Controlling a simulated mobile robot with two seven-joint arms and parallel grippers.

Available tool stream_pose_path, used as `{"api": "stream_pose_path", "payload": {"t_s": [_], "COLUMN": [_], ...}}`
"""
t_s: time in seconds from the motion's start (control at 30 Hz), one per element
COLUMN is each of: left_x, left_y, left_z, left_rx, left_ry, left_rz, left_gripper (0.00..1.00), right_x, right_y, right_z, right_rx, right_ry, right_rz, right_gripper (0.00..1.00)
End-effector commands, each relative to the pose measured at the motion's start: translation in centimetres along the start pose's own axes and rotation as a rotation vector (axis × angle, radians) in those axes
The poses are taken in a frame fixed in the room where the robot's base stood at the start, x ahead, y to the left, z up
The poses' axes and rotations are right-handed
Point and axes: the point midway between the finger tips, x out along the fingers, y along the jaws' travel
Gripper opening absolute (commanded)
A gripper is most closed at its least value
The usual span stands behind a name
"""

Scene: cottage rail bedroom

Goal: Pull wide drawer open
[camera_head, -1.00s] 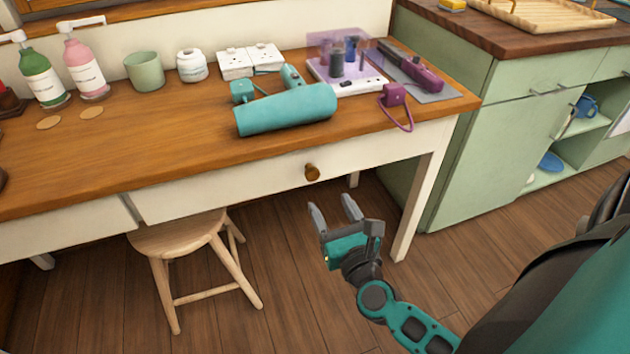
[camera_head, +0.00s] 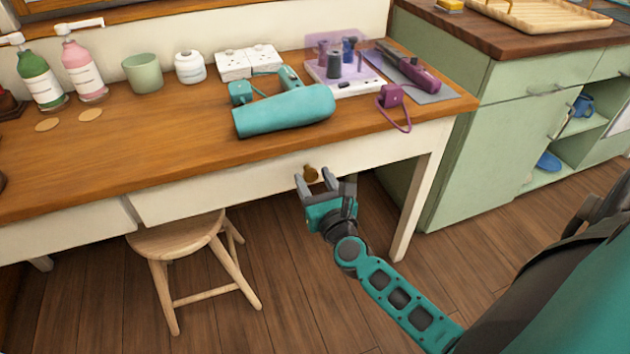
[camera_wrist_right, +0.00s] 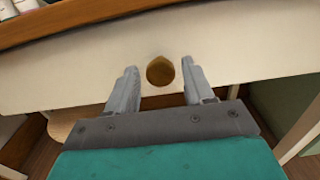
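The wide drawer (camera_head: 240,188) is a cream front under the wooden desktop and looks closed. Its round brass-brown knob (camera_head: 311,173) also shows in the right wrist view (camera_wrist_right: 160,71). My right gripper (camera_head: 314,176) is open at the drawer front. In the right wrist view its two fingers (camera_wrist_right: 158,82) stand on either side of the knob, with gaps between them and it. I cannot tell how far the fingertips reach along the knob. My left gripper is not in view.
A wooden stool (camera_head: 178,240) stands under the desk at left. A green cabinet (camera_head: 500,140) stands at right. Floor in front is clear.

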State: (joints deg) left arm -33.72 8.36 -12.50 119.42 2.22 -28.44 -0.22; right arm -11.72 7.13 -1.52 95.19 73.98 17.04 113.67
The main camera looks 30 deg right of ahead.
Motion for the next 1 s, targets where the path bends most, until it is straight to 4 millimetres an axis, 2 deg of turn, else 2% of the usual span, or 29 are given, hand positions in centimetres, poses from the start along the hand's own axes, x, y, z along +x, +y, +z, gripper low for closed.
{"api": "stream_pose_path", "payload": {"t_s": [0.07, 0.53, 1.0], "left_x": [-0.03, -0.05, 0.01], "left_y": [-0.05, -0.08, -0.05], "left_z": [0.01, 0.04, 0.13], "left_rx": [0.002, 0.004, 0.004], "left_ry": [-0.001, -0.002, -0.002], "left_rz": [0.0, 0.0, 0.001], "left_gripper": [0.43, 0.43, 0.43], "right_x": [-0.02, -0.03, -0.41], "right_y": [0.01, 0.01, 0.01], "right_z": [0.0, 0.0, -0.08], "right_rx": [0.0, 0.0, 0.0], "right_ry": [0.0, 0.0, 0.001], "right_rz": [0.0, 0.0, 0.0], "right_gripper": [0.44, 0.0, 0.0]}}
